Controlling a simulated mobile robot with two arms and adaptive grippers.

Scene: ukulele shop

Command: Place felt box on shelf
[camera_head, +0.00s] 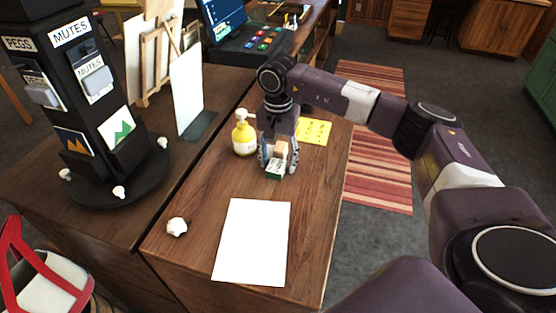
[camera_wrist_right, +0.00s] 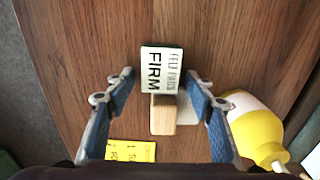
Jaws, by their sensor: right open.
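The felt box (camera_wrist_right: 162,70), white and green with "FELT PADS FIRM" lettering, lies on the wooden counter in the wrist view. It also shows in the head view as a small green and white box (camera_head: 275,171). My right gripper (camera_head: 278,165) points down over it, open. In the wrist view the fingertips of the right gripper (camera_wrist_right: 159,76) are apart on either side of the box. A pale wooden block (camera_wrist_right: 163,115) sits right beside the box, between the fingers. My left gripper is not in view. I cannot tell which surface is the shelf.
A yellow pump bottle (camera_head: 244,137) stands close to the gripper on its left. A yellow sheet (camera_head: 314,131) lies behind right. A white sheet (camera_head: 252,242) and a small white object (camera_head: 177,227) lie nearer on the counter. A black mutes rack (camera_head: 85,100) stands at left.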

